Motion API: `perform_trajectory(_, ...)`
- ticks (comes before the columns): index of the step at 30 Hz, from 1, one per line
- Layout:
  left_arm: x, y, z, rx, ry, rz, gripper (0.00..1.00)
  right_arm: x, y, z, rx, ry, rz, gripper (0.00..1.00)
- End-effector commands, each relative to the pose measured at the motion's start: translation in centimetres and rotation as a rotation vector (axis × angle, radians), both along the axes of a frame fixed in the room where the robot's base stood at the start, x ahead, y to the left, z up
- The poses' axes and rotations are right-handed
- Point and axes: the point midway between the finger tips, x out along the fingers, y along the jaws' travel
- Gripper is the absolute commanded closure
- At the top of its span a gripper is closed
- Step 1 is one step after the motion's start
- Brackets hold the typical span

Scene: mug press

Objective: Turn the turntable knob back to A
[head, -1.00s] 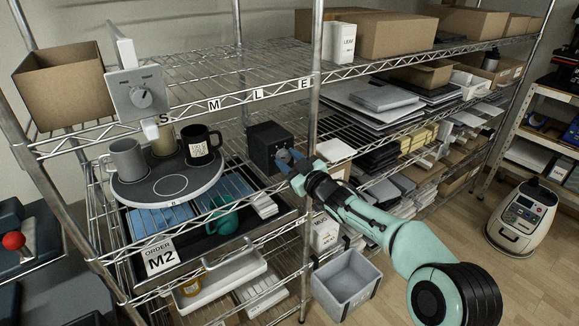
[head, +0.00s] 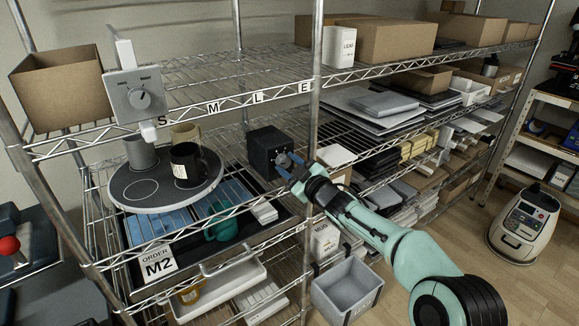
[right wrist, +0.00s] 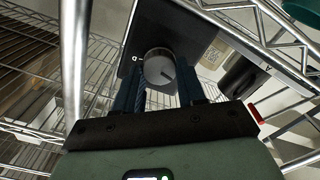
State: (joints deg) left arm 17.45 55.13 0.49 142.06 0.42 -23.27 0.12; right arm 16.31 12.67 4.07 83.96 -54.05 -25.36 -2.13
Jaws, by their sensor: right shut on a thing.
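The turntable knob is a round grey knob (right wrist: 158,66) on the front of a black box (head: 264,150) on the middle shelf. My right gripper (head: 290,164) is shut on this knob; in the right wrist view its two fingers stand on either side of it. One small letter shows beside the knob, but I cannot read it surely. The round grey turntable (head: 135,188) carries a grey mug (head: 139,154) at back left, a tan mug (head: 186,132) at the back and a black mug (head: 187,166) with a label at front right. My left gripper is out of view.
A grey box with a dial (head: 138,97) hangs on the upper shelf edge. A teal mug (head: 221,224) stands below the turntable, near the order card M2 (head: 157,263). Wire shelf edges and a metal post (head: 313,120) are close to my right arm.

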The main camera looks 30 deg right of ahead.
Motion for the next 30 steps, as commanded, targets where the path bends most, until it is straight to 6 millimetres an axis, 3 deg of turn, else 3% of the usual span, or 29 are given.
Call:
perform_trajectory(1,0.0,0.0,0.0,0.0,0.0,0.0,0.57,0.0,0.0,-0.1,-0.003,0.003,-0.001,0.51)
perform_trajectory(3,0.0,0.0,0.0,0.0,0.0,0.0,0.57,0.0,0.0,-0.1,-0.002,0.003,-0.001,0.35)
perform_trajectory(14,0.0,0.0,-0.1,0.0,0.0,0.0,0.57,-0.5,-0.1,0.0,-0.001,0.0,-0.001,0.35)
perform_trajectory(19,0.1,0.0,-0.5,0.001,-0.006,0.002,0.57,-3.0,-0.3,0.0,-0.001,0.0,-0.002,0.35)
perform_trajectory(30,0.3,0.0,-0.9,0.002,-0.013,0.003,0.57,-11.0,-0.9,0.0,0.0,0.001,-0.002,0.35)
